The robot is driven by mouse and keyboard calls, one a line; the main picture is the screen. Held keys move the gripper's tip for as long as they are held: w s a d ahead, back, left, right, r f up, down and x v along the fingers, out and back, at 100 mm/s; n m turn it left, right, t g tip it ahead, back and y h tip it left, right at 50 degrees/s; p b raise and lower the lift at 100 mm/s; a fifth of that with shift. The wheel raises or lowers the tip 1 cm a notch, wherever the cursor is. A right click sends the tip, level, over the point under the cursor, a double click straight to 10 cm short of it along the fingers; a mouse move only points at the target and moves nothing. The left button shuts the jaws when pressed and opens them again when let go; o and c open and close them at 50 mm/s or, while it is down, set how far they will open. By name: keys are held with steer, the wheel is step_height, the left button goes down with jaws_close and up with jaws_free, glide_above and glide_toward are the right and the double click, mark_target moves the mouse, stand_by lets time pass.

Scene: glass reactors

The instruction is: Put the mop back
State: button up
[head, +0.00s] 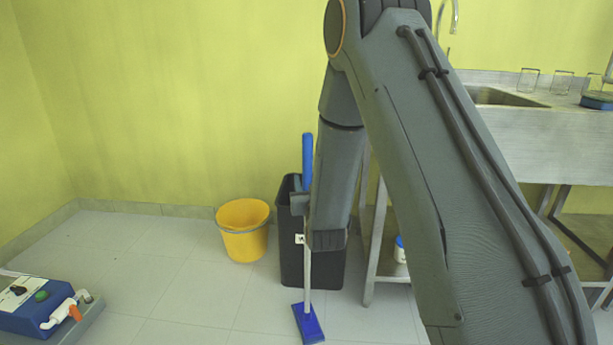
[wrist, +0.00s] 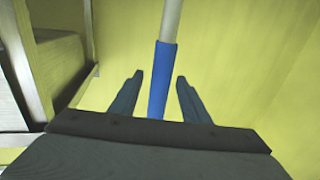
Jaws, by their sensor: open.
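The mop has a blue grip (head: 307,158), a pale pole and a flat blue head (head: 308,323) on the floor. It stands nearly upright in front of a black bin. In the wrist view the blue grip (wrist: 162,82) and the pale pole (wrist: 171,20) run up the middle of the picture. My gripper (wrist: 160,76) is open, with one finger on each side of the grip in the picture. I cannot tell how deep the grip sits between the fingers. In the head view my gripper (head: 300,203) is at the mop, near the grip's lower end.
The black bin (head: 292,255) is right behind the mop, partly hidden by my arm. A yellow bucket (head: 242,236) stands left of it by the wall. A metal sink bench (head: 545,140) is at right. A blue device (head: 35,305) is at lower left. The floor between is clear.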

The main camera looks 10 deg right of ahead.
steer(key=s+a+f+n+g+y, duration=0.1)
steer(key=s+a+g+y, duration=0.1)
steer(key=s+a+g, duration=0.6)
steer(key=s+a+n+g+y, duration=0.1)
steer(key=s+a+n, duration=0.1)
steer(key=s+a, duration=0.65)
steer(key=s+d+r+n+g, duration=0.1)
steer(key=s+g, duration=0.2)
steer(key=s, duration=0.6)
steer(key=s+d+r+g, duration=0.1)
steer(key=s+g, duration=0.2)
steer(key=s, duration=0.7)
steer(key=s+d+r+n+g+h, duration=0.1)
steer(key=s+r+g, duration=0.1)
steer(key=s, duration=0.8)
steer(key=shift+n+g+p, duration=0.3)
steer(key=shift+g+p, duration=0.1)
steer(key=shift+g, duration=0.1)
steer(key=shift+s+d, duration=0.1)
steer(key=d+r+m+p, duration=0.4)
steer(key=d+r+p, duration=1)
steer(key=p, duration=0.9)
step_height(320, 180, up, 3)
steer(key=shift+s+r+m+h, duration=0.15)
steer(key=shift+s+m+h, duration=0.25)
